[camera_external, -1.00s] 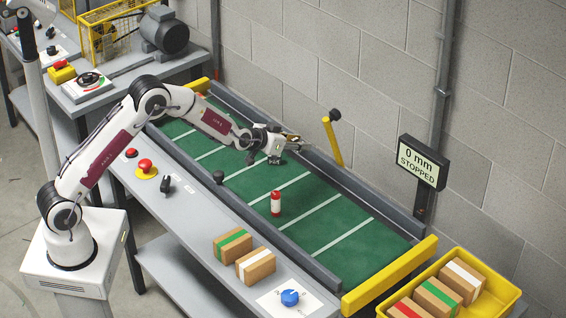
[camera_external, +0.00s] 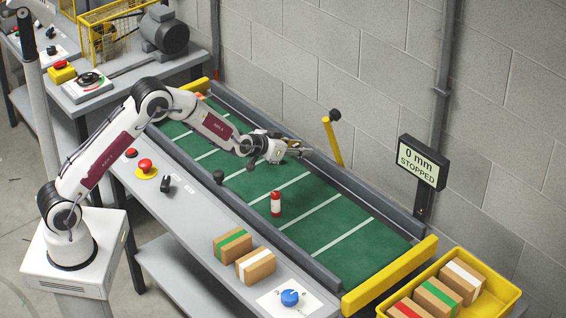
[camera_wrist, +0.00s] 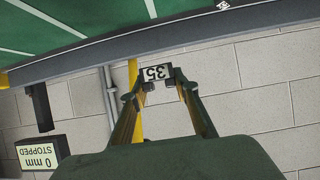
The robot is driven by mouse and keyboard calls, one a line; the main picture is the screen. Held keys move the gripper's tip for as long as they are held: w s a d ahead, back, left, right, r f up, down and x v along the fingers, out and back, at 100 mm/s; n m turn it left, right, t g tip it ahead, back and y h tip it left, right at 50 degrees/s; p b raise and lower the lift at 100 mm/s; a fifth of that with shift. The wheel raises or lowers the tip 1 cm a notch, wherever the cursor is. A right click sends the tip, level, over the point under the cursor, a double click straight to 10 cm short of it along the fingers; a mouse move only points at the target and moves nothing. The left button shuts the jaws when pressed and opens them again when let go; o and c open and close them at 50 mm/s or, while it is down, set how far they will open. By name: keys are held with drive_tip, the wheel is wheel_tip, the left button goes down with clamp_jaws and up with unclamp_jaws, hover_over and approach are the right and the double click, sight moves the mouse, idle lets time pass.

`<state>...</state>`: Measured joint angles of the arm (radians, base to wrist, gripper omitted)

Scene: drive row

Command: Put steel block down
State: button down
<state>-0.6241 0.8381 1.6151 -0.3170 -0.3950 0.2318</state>
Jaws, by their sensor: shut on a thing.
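My gripper (camera_external: 302,150) is held out above the green conveyor belt, near its far rail. In the wrist view my gripper (camera_wrist: 160,88) is shut on a small block (camera_wrist: 156,73) with a pale face marked 35, which I take to be the steel block. The block sits between the fingertips. In the external view the block is too small to make out clearly. The green belt (camera_external: 345,222) with white cross lines lies below, and it also shows at the top of the wrist view (camera_wrist: 100,15).
A red and white cylinder (camera_external: 276,204) stands upright on the belt. A yellow post (camera_external: 333,142) rises at the far rail, near my gripper. The display (camera_external: 421,163) reads 0 mm STOPPED. Cartons (camera_external: 256,265) lie on the front ledge. A yellow bin (camera_external: 500,303) holds more cartons.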

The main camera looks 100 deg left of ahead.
hover_over(298, 180)
drive_tip(key=shift+w+a+f, duration=0.1)
drive_tip(key=shift+a+f, duration=0.05)
drive_tip(key=shift+f, duration=2.8)
drive_tip(key=shift+f, duration=1.85)
drive_tip(key=shift+f, duration=0.1)
drive_tip(key=c, duration=1.6)
unclamp_jaws()
drive_tip(key=shift+f, duration=0.1)
drive_tip(key=shift+o, duration=0.2)
drive_tip(key=shift+r, duration=0.2)
drive_tip(key=shift+v, duration=1.45)
wheel_tip(298, 180, up, 7)
